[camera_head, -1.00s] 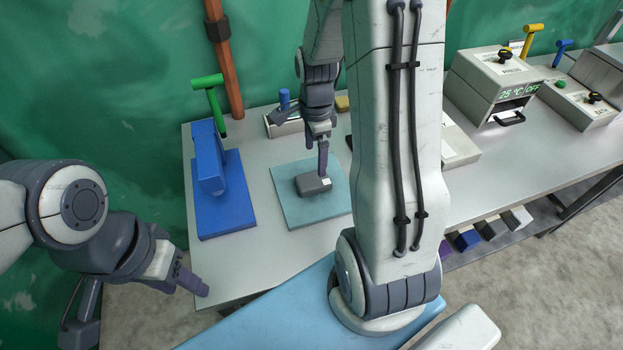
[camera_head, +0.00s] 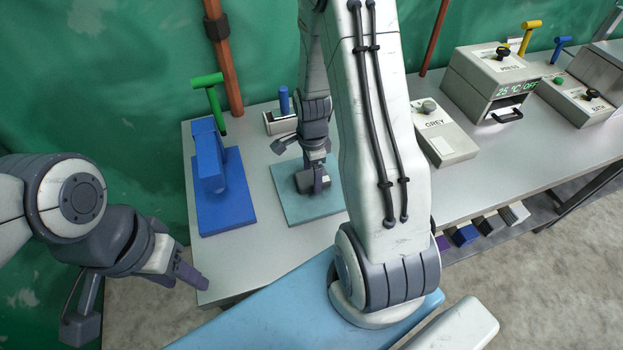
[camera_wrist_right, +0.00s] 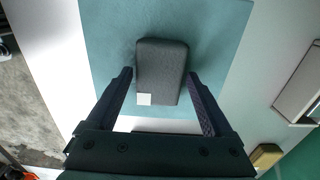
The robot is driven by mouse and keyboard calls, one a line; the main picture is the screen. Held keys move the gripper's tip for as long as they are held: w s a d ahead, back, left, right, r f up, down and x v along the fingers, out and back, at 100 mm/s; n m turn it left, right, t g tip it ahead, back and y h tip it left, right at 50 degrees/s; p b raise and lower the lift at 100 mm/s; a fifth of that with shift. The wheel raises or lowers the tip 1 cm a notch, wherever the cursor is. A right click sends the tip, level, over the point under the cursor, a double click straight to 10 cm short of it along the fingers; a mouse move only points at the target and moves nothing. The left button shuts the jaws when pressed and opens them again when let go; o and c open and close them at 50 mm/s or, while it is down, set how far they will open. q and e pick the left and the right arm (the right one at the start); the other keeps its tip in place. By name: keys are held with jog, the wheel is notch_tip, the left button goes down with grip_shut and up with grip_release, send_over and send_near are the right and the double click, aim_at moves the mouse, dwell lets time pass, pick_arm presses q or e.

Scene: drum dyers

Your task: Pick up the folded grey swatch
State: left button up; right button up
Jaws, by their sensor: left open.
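The folded grey swatch (camera_wrist_right: 162,68) lies on the teal mat in the right wrist view, with a small white tag at its near edge. It also shows in the head view (camera_head: 306,183), partly hidden by my right gripper. My right gripper (camera_head: 312,178) is over the mat at the swatch. In the right wrist view its two fingers (camera_wrist_right: 160,82) are apart, one on each side of the swatch's near end, with gaps between. My left gripper (camera_head: 203,280) is off the table's near left corner, away from the swatch, open.
The teal mat (camera_head: 297,212) lies on the grey table (camera_head: 270,252). A blue stand with a green handle (camera_head: 208,160) is left of it. A box labelled GREY (camera_head: 440,140) and a press (camera_head: 490,75) stand to the right. A small box with a blue knob (camera_head: 275,122) is behind.

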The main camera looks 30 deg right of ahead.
jog(key=c, duration=0.9)
jog(key=shift+r, duration=0.45)
jog(key=r, duration=0.1)
jog(key=r+b, duration=0.1)
jog(key=r, duration=0.1)
jog(key=shift+d+r, duration=0.3)
jog(key=shift+d, duration=0.1)
jog(key=shift+s+d+r+b, duration=0.35)
jog(key=shift+d+r, duration=0.75)
jog(key=shift+d, duration=0.65)
jog(key=shift+s+d+r+b, duration=0.35)
jog(key=shift+d+r, duration=0.7)
jog(key=shift+d, duration=0.7)
jog(key=shift+s+d+r+b, duration=0.2)
jog(key=shift+s+d+r, duration=0.25)
jog(key=shift+d+r, duration=1)
